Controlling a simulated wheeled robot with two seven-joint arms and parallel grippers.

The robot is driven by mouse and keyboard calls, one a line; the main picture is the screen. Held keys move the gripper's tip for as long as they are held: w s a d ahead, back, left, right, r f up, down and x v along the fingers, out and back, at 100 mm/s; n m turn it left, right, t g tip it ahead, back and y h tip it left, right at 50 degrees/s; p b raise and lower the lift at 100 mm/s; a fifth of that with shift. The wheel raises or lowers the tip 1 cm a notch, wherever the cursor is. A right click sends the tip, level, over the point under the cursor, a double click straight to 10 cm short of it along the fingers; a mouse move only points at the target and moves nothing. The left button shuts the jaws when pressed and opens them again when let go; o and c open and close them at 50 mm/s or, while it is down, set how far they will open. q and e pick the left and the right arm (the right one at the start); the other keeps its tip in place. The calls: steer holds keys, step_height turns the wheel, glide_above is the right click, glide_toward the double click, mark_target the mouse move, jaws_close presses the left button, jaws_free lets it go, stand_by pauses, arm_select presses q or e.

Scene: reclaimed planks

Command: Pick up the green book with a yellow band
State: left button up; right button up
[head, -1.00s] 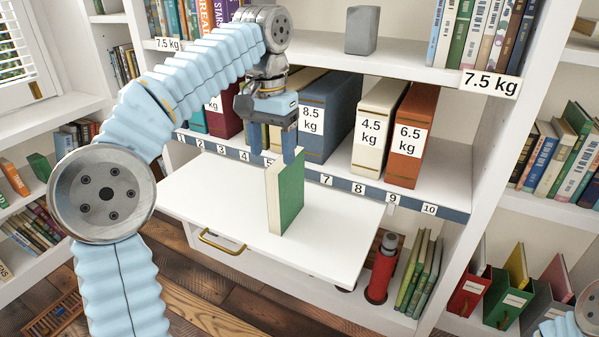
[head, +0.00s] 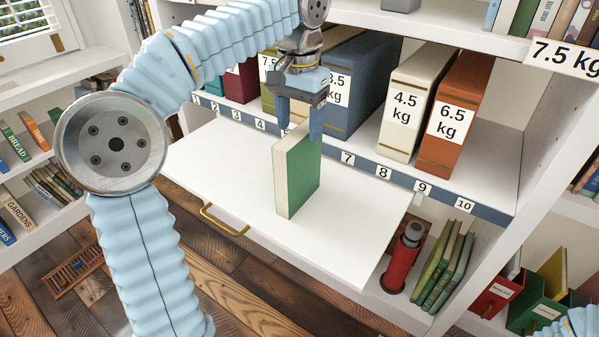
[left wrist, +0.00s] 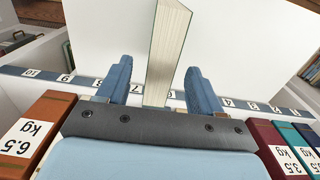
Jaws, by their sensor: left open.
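A green book (head: 303,175) stands upright on the white pull-out board, its pale page edges facing left. No yellow band shows on the sides I see. My left gripper (head: 300,118) is open at the top of this book, one finger on each side. In the left wrist view the book (left wrist: 168,45) runs between the two open fingers (left wrist: 158,82), with a gap on both sides. My right gripper is out of view.
The white board (head: 225,165) is otherwise clear. Behind it, a numbered shelf edge (head: 405,180) carries heavy labelled volumes, including a cream one (head: 408,105) and an orange one (head: 455,115). A red cylinder (head: 402,262) stands below at the right.

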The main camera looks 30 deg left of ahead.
mark_target(299, 133)
arm_select(q)
step_height(299, 133, down, 5)
steer(key=shift+w+a+f+b, duration=0.1)
steer(key=shift+b, duration=0.4)
jaws_close()
